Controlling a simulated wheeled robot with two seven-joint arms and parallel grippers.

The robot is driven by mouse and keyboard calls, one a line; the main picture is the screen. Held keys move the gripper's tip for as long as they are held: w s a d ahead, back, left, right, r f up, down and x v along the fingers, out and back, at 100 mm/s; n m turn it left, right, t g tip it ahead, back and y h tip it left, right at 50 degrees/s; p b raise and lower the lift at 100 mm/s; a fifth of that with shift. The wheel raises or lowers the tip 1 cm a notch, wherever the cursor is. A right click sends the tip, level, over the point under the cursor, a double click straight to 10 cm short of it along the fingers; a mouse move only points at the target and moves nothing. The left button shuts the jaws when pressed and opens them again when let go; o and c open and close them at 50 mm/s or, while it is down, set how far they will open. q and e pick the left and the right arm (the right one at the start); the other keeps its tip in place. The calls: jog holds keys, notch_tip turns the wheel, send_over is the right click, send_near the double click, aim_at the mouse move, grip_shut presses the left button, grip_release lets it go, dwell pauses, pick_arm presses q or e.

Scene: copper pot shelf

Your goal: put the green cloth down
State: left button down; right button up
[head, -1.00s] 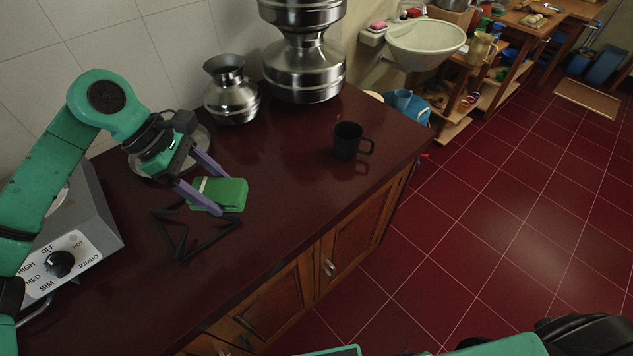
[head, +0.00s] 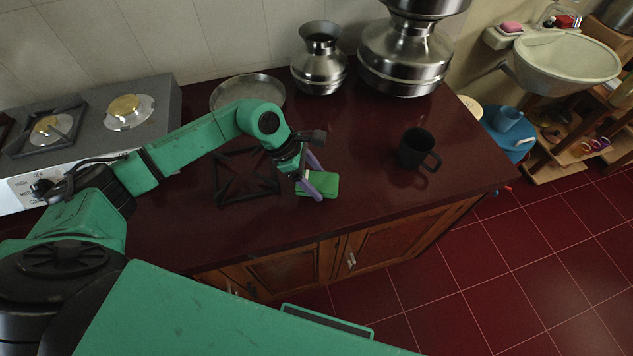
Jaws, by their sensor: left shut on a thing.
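The green cloth (head: 325,184), a small folded block, is over the dark red counter (head: 370,205), between the black trivet and the black mug and near the front edge. My left gripper (head: 312,184) is shut on the cloth, with its purple fingers on the cloth's left part. The cloth is low over the counter; I cannot tell whether it touches it. The arm hides part of the fingers. My right gripper is not in view.
The black trivet (head: 246,192) lies left of the cloth and the black mug (head: 415,150) stands to its right. A metal plate (head: 265,82), a steel pot (head: 320,68) and a taller vessel (head: 400,62) stand behind.

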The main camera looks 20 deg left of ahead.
pick_arm(q)
notch_tip(320, 180, down, 3)
jog(key=shift+s+a+r, duration=0.1)
jog(key=shift+a, duration=0.05)
jog(key=shift+f, duration=0.4)
grip_release()
jog(key=shift+r, duration=0.1)
jog(key=shift+r, duration=0.1)
jog(key=shift+a+r, duration=0.1)
jog(key=shift+r, duration=0.05)
jog(key=w+b+v, duration=0.1)
jog(key=b+v, duration=0.2)
jog(key=v, duration=0.8)
jog(key=shift+s+r+b, duration=0.35)
jog(key=shift+s+b, duration=0.05)
jog(key=shift+s, duration=0.05)
